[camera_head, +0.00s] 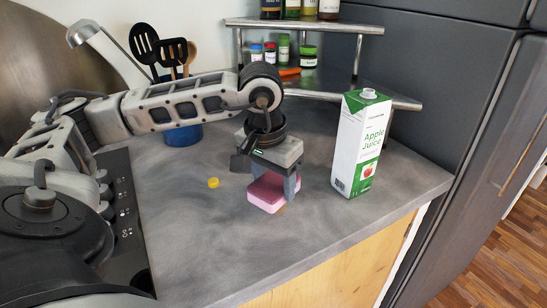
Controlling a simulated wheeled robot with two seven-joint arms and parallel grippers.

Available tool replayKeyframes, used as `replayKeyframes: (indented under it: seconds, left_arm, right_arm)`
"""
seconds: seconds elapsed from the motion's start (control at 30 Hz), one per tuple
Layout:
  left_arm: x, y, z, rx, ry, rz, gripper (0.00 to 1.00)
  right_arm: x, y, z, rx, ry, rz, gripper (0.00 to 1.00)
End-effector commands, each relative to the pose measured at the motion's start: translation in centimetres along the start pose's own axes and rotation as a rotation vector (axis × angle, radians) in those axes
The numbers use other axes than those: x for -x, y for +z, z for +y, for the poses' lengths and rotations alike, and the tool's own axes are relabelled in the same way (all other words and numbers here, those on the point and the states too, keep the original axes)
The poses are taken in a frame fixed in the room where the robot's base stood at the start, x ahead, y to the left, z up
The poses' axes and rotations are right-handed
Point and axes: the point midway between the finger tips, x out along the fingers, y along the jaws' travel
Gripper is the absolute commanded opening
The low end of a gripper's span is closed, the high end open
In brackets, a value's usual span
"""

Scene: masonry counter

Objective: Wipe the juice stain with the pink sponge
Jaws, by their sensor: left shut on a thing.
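The pink sponge (266,197) is at the middle of the grey counter, near its front edge. My left gripper (273,190) points down over it, with its fingers shut on the sponge. The sponge is at or just above the counter surface; I cannot tell which. My right gripper is not in view.
A blue utensil holder (184,136) stands behind my left arm. A metal corner shelf (304,27) with jars and bottles is at the back. A black cooktop (125,215) is at left. The counter front is clear.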

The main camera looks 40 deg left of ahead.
Motion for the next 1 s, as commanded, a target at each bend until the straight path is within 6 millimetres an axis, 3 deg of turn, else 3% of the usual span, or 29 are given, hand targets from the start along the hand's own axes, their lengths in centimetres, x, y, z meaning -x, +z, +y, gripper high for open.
replayKeyframes:
  seconds: [0.37,1.0]
  left_arm:
    - [3.4,-0.3,-0.3,0.006,-0.001,0.001,0.36]
    - [3.2,-0.3,0.1,0.002,0.001,-0.002,0.36]
  right_arm:
    - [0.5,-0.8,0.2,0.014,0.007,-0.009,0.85]
    - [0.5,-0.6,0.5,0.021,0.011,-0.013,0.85]
